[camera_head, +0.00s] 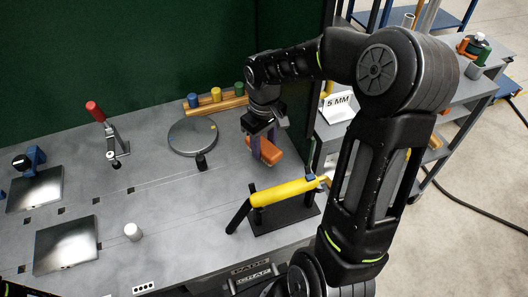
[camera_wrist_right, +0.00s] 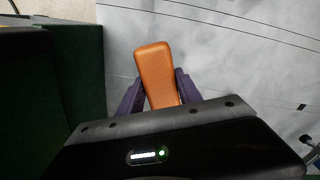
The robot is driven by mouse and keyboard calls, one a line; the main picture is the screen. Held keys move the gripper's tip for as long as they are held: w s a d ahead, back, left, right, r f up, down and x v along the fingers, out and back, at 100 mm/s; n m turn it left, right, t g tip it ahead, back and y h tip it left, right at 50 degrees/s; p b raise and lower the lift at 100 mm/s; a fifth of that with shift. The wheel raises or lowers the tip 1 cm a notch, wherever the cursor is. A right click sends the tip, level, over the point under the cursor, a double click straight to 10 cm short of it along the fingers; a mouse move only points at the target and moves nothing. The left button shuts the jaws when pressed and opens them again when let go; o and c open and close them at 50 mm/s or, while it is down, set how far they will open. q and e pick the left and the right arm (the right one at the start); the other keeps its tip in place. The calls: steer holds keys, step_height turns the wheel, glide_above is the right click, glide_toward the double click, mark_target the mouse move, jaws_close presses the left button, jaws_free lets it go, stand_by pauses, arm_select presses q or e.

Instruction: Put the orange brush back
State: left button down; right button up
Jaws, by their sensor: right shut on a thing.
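The orange brush (camera_head: 270,152) is at the right part of the grey bench, near the green wall panel. My right gripper (camera_head: 262,140) reaches down over it and is shut on it. In the right wrist view the orange brush (camera_wrist_right: 157,72) shows as a smooth, rounded block, tilted slightly, between the two purple fingers of the right gripper (camera_wrist_right: 155,90). Its lower side is hidden, and I cannot tell whether it touches the bench. My left gripper does not show.
A yellow tool (camera_head: 285,191) on a black stand is in front of the brush. A round grey disc (camera_head: 192,137) and a wooden rack (camera_head: 218,105) with coloured pegs lie behind left. A red-handled clamp (camera_head: 110,135) and metal plates (camera_head: 66,244) are farther left. The bench middle is mostly clear.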

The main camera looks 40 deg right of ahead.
mark_target(264, 153)
steer(key=shift+f, duration=1.7)
steer(key=shift+f, duration=0.1)
steer(key=shift+f, duration=0.15)
steer(key=o, duration=1.2)
step_height(264, 153, up, 13)
steer(key=shift+f+b, duration=0.2)
steer(key=shift+b, duration=0.1)
